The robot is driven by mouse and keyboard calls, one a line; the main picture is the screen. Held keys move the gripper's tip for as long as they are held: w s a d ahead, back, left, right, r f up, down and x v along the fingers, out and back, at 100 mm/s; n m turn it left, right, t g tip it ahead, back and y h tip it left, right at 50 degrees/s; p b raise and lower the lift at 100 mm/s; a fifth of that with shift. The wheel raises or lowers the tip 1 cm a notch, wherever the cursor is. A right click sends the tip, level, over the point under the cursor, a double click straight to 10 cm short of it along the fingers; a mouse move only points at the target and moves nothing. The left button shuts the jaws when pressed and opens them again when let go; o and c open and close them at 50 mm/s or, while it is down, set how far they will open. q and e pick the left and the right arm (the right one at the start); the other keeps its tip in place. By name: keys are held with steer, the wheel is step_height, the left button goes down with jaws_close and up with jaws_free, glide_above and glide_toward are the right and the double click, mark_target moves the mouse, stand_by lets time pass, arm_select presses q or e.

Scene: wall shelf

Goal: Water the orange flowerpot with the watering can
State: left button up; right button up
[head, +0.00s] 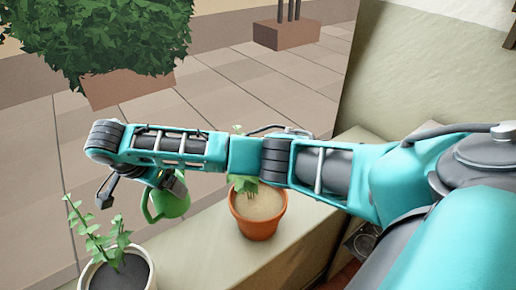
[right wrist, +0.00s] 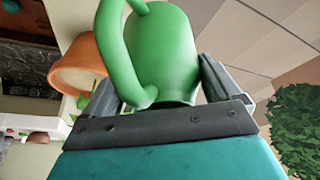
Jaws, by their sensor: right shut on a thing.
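The green watering can (head: 174,201) hangs under my right wrist in the head view, its upper part hidden by the arm. In the right wrist view the can (right wrist: 165,48) fills the space between the fingers of my right gripper (right wrist: 158,80), which is shut on it. The orange flowerpot (head: 258,222), with pale soil and a green plant, stands on the ledge to the right of the can, apart from it. Its plant is partly behind my arm. The pot also shows at the left of the right wrist view (right wrist: 76,68). My left gripper is not in view.
A white pot (head: 95,275) with dark soil and a leafy plant stands at the lower left, near the can. The pale ledge (head: 200,250) is bare between the two pots. A large bush (head: 100,35) in a planter stands on the paving beyond.

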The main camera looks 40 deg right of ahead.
steer(key=f+m, duration=0.1)
steer(key=a+f+m+g, duration=0.1)
steer(key=w+f+m, duration=0.1)
steer(key=shift+w+a+m+b, duration=0.1)
steer(key=shift+a+m+b, duration=0.2)
steer(key=shift+b, duration=0.05)
steer(key=f+m, duration=0.1)
steer(key=a+f+m+g, duration=0.1)
steer(key=shift+w+m+b, duration=0.1)
steer(key=shift+m+b, duration=0.2)
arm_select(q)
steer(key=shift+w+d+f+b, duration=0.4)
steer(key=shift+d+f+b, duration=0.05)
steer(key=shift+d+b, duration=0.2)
arm_select(e)
steer(key=f+m+g, duration=0.1)
steer(key=m, duration=0.1)
steer(key=s+a+f+m, duration=0.1)
steer(key=m, duration=0.1)
steer(key=a+f+m+g, duration=0.1)
steer(key=m, duration=0.1)
steer(key=shift+s+a+f+g+y, duration=0.2)
steer(key=shift+f+g+y, duration=0.1)
steer(key=shift+f, duration=0.1)
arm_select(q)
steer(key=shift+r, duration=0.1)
